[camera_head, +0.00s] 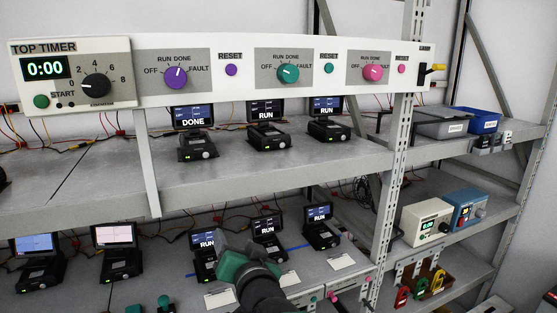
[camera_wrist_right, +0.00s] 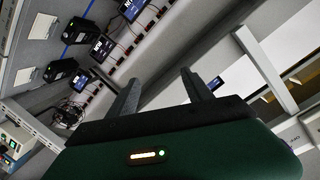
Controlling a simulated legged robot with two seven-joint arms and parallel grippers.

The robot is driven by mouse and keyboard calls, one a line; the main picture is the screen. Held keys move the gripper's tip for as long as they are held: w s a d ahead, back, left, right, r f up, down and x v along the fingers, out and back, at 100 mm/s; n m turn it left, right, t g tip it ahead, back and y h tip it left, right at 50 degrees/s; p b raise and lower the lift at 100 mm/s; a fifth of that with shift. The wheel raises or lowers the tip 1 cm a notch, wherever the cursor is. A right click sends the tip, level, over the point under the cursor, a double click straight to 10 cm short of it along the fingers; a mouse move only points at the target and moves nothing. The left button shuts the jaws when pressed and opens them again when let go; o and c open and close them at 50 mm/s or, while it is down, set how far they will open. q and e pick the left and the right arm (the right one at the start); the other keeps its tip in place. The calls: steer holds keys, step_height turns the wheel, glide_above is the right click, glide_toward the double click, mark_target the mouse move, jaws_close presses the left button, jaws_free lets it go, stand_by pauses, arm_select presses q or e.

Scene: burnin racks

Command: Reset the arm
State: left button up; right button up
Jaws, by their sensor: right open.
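My right arm (camera_head: 262,290) comes in from the bottom middle of the head view. Its dark and green right gripper (camera_head: 240,262) is over the lower shelf, in front of the units there. In the right wrist view, the two dark fingers of the right gripper (camera_wrist_right: 160,92) stand apart with nothing between them. My left gripper is not in view.
The top timer (camera_head: 75,75) reads 0:00 beside a panel of coloured knobs (camera_head: 288,72). Several small screen units stand on the upper shelf (camera_head: 100,175) and lower shelf. A grey upright post (camera_head: 392,190) stands right of the units. Bins (camera_head: 476,121) sit further right.

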steer(key=s+d+f+n+g+h+b, duration=0.1)
steer(key=s+d+f+g, duration=0.15)
steer(key=d+f, duration=0.5)
steer(key=s+d+f+g+h+b, duration=0.15)
steer(key=s+d+f, duration=0.25)
steer(key=f, duration=0.6)
steer(key=s+d+f+n+g+h+b, duration=0.1)
steer(key=s+d+f+g+b, duration=0.15)
steer(key=d+f, duration=0.45)
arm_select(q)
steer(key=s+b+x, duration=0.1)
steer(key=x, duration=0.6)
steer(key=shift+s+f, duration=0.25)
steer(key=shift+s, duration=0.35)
arm_select(e)
steer(key=s+d+f+g+h, duration=0.1)
steer(key=s+d+f+g, duration=0.2)
steer(key=s+d+f, duration=0.2)
steer(key=s+d+f+g+h, duration=0.1)
steer(key=s+d+f+g, duration=0.2)
steer(key=s+f, duration=0.7)
steer(key=s+d, duration=0.1)
steer(key=d, duration=0.1)
steer(key=shift+s+d, duration=0.35)
steer(key=shift+d, duration=0.05)
steer(key=shift+w+h, duration=0.1)
steer(key=shift+h, duration=0.15)
